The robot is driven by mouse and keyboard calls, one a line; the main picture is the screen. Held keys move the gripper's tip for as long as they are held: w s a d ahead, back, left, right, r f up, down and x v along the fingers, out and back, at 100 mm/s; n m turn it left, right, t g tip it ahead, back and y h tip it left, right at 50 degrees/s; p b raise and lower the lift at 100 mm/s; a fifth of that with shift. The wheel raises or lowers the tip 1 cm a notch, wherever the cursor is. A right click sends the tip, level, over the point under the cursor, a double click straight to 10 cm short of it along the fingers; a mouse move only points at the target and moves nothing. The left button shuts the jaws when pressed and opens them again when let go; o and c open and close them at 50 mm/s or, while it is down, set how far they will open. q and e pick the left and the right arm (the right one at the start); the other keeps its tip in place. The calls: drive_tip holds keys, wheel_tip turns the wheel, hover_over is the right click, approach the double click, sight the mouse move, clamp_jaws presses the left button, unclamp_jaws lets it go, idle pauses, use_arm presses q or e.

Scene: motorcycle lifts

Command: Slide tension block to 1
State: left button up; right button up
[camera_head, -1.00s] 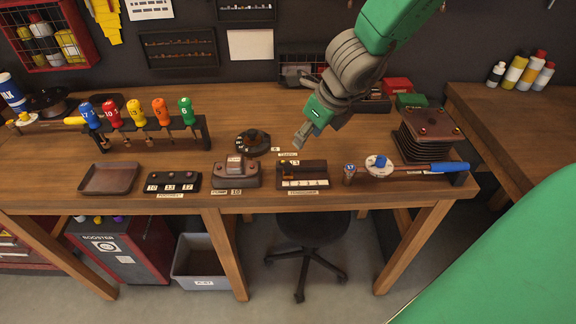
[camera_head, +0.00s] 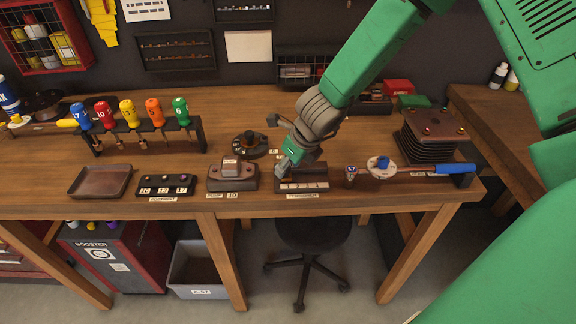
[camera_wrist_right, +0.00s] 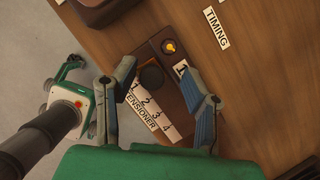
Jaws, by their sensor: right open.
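The tensioner (camera_head: 315,184) is a dark brown unit at the bench's front edge; its label strip (camera_wrist_right: 150,106) reads 1 to 4 in the right wrist view. That view shows a dark block (camera_wrist_right: 151,76) by the 1 end, a separate tag "1" (camera_wrist_right: 181,68) and an orange-topped knob (camera_wrist_right: 169,47). Which part is the tension block is not certain. My right gripper (camera_head: 284,169) is over the tensioner's left part. Its open fingers (camera_wrist_right: 158,82) straddle the dark block, with contact unclear. My left gripper (camera_wrist_right: 72,68) appears small at the left; its jaw state is unclear.
Left of the tensioner stands the pump unit (camera_head: 233,178), with the round timing dial (camera_head: 250,144) behind. At right are a small cup-like part (camera_head: 350,176), a blue-handled tool (camera_head: 452,169) and a stacked block (camera_head: 432,135).

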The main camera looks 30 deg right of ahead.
drive_tip(key=shift+d, duration=0.1)
drive_tip(key=shift+a, duration=0.3)
drive_tip(key=c, duration=0.6)
drive_tip(key=shift+a+r, duration=0.1)
drive_tip(key=shift+a, duration=0.1)
clamp_jaws()
drive_tip(key=shift+a, duration=0.1)
use_arm(q)
drive_tip(key=shift+a, duration=0.25)
use_arm(e)
drive_tip(key=shift+d, duration=0.35)
drive_tip(key=o, duration=0.6)
unclamp_jaws()
drive_tip(key=shift+s+d, duration=0.1)
use_arm(q)
drive_tip(key=shift+d, duration=0.1)
